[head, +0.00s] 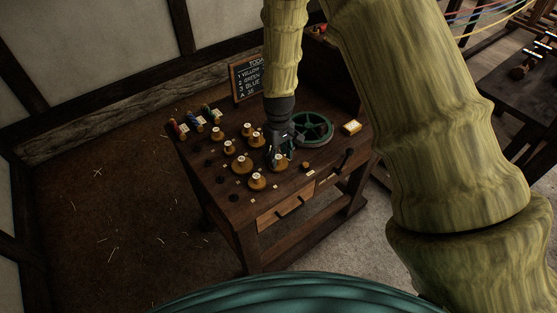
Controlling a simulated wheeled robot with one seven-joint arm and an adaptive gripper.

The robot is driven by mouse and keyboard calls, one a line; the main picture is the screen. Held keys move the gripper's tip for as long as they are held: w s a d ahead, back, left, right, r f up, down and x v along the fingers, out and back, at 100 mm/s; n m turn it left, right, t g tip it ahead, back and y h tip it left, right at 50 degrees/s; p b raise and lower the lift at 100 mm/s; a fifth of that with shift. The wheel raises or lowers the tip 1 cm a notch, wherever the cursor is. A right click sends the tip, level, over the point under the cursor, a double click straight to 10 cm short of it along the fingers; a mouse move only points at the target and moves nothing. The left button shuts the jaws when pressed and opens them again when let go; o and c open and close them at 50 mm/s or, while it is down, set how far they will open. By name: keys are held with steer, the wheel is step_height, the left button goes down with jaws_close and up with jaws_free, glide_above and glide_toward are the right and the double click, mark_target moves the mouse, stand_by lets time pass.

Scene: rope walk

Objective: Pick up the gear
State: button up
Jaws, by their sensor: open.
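Several small round brown pieces with pale tops, which look like gears, stand on the dark wooden table (232,209). One such gear (280,162) is directly below my gripper (279,155). My gripper points down with its fingers apart around or just above this gear's pale top. I cannot tell whether they touch it. The gear's far side is partly hidden by the fingers. Similar gears stand to the left, among them one (257,182) in front and one (241,166) further left.
A green spoked wheel (328,131) lies close to the right of my gripper. A chalkboard sign (247,78) stands at the back. Coloured spools (198,124) line the back left.

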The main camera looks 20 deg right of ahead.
steer(key=shift+f, duration=0.65)
jaws_close()
